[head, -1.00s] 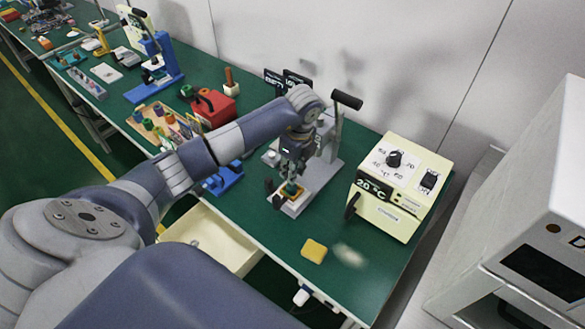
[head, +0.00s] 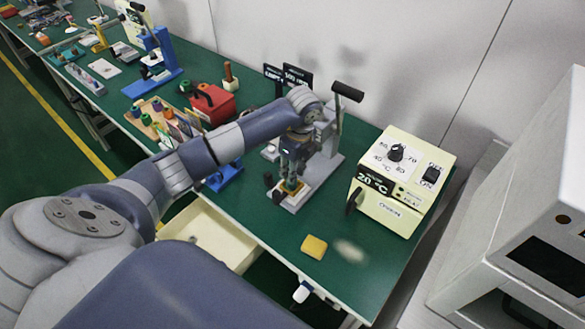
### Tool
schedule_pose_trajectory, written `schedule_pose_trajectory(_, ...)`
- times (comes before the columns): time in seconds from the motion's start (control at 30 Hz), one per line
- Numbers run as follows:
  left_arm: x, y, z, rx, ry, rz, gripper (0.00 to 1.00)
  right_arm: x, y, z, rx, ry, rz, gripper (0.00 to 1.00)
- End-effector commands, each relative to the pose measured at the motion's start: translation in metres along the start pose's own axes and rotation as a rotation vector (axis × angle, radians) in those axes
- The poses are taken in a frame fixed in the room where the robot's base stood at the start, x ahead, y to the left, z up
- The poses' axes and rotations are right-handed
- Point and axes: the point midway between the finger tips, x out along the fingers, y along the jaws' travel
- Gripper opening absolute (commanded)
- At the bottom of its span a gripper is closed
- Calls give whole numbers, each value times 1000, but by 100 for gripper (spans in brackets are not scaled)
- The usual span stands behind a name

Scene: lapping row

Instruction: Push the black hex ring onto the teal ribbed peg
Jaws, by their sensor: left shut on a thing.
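My left gripper (head: 290,178) points down over the small press stand (head: 319,176) and is shut on a small dark thing, which looks like the black hex ring. The fingers hide most of it. The teal ribbed peg (head: 291,187) shows only as a small green bit in a yellowish holder at the stand's front end, directly below the fingertips. I cannot tell whether the ring is around the peg or just above it. My right gripper is not in view.
A cream control box (head: 402,185) stands right of the stand, with a yellow sponge (head: 314,247) in front. A blue fixture (head: 224,177) and red box (head: 210,104) are to the left. An open drawer (head: 211,232) juts from the front edge. The press handle (head: 347,91) rises behind my wrist.

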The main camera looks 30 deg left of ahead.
Motion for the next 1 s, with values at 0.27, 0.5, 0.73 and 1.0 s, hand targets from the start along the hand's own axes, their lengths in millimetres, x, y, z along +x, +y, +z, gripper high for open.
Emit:
schedule_pose_trajectory(0.27,8,0,-1,0,0,0,10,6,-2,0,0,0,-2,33)
schedule_pose_trajectory(0.5,14,0,-2,0,0,1,10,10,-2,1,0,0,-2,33)
schedule_pose_trajectory(0.73,16,0,-2,0,0,0,46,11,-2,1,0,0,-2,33)
schedule_pose_trajectory(1.0,16,0,-2,0,0,0,46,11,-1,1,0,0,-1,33)
